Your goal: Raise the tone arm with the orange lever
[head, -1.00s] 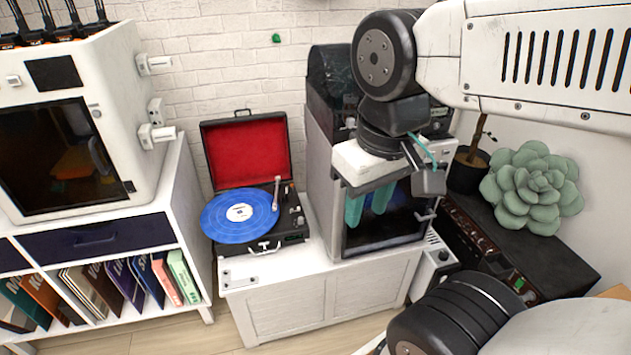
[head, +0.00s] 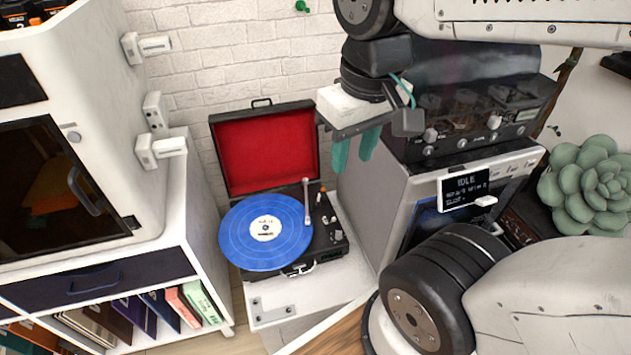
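A portable record player (head: 300,266) with a black body and an open, red-lined lid (head: 265,151) stands on a white cabinet. A blue record (head: 237,243) with a white label lies on its platter. The pale tone arm (head: 306,199) stands at the right of the record. A small orange spot, perhaps the orange lever (head: 323,189), shows at the back right of the deck; it is too small to tell its position. My gripper (head: 354,152), with two teal fingers, hangs above and to the right of the record player, apart from it. The fingers are parted, with nothing seen between them.
A white enclosure with a dark door (head: 60,190) and a shelf of records stand left. A succulent (head: 588,180) is far right.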

